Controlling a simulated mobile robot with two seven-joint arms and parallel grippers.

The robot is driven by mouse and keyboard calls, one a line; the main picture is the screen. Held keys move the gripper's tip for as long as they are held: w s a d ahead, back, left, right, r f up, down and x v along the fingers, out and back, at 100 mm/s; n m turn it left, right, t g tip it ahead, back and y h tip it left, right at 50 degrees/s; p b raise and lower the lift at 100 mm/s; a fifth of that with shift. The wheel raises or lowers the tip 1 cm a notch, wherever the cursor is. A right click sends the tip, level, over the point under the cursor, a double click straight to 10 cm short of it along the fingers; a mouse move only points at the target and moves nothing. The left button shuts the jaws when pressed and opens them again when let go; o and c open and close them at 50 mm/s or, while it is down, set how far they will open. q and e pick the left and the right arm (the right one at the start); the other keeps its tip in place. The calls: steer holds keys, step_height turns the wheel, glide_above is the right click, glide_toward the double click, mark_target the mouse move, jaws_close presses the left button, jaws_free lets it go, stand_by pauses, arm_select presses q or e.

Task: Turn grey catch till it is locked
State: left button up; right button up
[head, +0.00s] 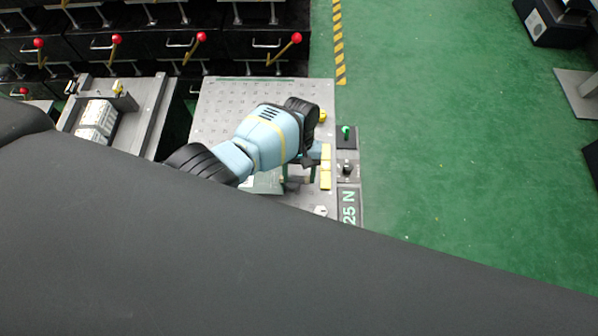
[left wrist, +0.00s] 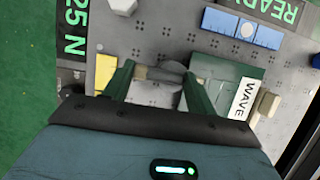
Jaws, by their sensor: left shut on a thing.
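The grey catch (left wrist: 172,69) shows in the left wrist view between the two green fingers of my left gripper (left wrist: 156,82). The gripper is shut on it, and the fingers cover part of it. How far the catch is turned cannot be told. In the head view my left gripper (head: 302,174) is low over the right part of the grey perforated plate (head: 222,112), and my own wrist hides the catch there. My right gripper is not in view.
A yellow block (head: 326,166) and a panel with a green-topped lever (head: 346,131) stand beside the gripper. In the left wrist view, a green box (left wrist: 222,78) marked WAVE and a blue block (left wrist: 242,28) are close by. Green floor lies open to the right.

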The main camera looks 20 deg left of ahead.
arm_select(q)
steer(key=o, duration=1)
steer(key=p+v, duration=0.2)
steer(key=v, duration=0.5)
steer(key=shift+w+r, duration=0.2)
steer(key=shift+r, duration=0.15)
